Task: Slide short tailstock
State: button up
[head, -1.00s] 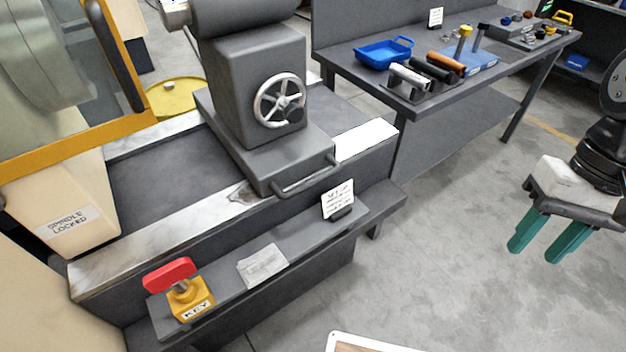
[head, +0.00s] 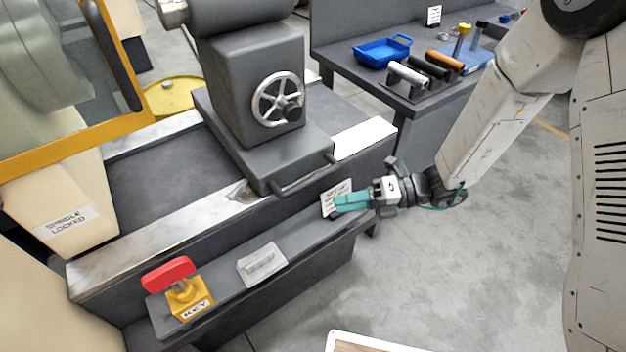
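The tailstock (head: 255,95) is a grey block on the lathe bed, with a silver handwheel (head: 277,99) on its side. A grey bar handle (head: 304,179) runs along the front of its base. My gripper (head: 337,204) reaches in from the right, its teal fingers pointing left. It is below and right of the bar handle, apart from it, and overlaps the small white sign (head: 336,194) in the picture. The fingers are seen side-on, so whether they are open or shut is unclear.
The bed's pale rail (head: 160,235) runs along the front. The ledge (head: 310,238) below holds a red-handled key block (head: 186,290) and a grey plate (head: 262,263). A workbench with a blue tray (head: 382,51) and tools stands behind. Floor at right is open.

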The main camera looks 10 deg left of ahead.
aim_at(319, 181)
jog(key=w+a+r+m+t+y, duration=0.1)
jog(key=w+m+t+y, duration=0.15)
jog(key=w+m, duration=0.35)
jog(key=a, duration=0.2)
jog(key=s+a+m, duration=0.1)
jog(key=a, duration=0.2)
jog(key=a+f+m+t+h, duration=0.1)
jog(key=a, duration=0.2)
jog(key=shift+s, duration=0.3)
grip_shut()
